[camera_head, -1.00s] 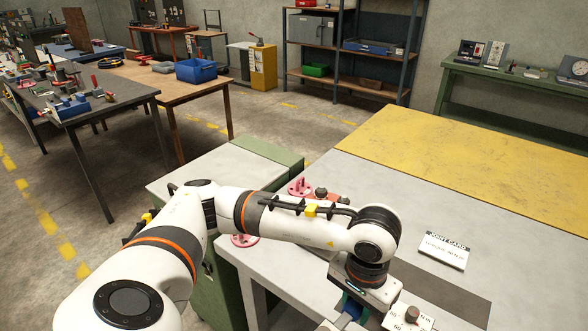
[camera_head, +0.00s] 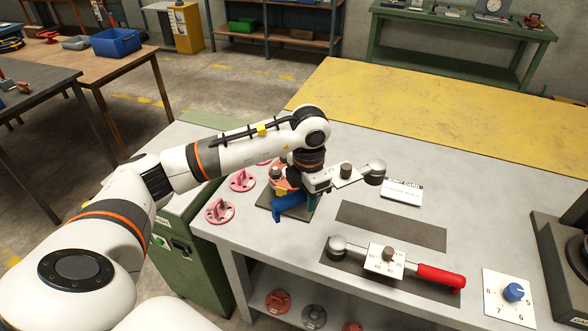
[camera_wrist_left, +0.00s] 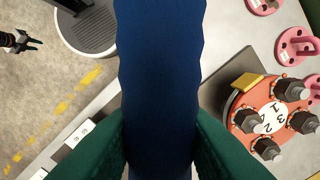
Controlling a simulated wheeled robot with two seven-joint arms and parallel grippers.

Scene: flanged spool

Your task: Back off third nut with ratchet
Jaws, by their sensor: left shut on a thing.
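My left gripper (camera_head: 308,198) is shut on the blue handle of the ratchet (camera_head: 290,210); the handle fills the middle of the left wrist view (camera_wrist_left: 160,70) between green fingers. The tool's round head (camera_head: 375,171) seems to stick out to the right in the head view, above the bench. The orange spool flange (camera_wrist_left: 237,105) shows numbers and several dark nuts at the right of the left wrist view; the nut nearest the "3" (camera_wrist_left: 303,122) is on its right side. In the head view my arm hides much of the flange. A small pronged dark shape (camera_wrist_left: 20,42) may be my right gripper.
A red-handled torque wrench (camera_head: 440,278) lies on a dark mat at the bench front. Another dark mat (camera_head: 390,225) is bare. A joint card (camera_head: 402,192) stands behind it. Pink flanged parts (camera_head: 219,211) sit left of the spool. A blue-knob dial plate (camera_head: 513,292) is at right.

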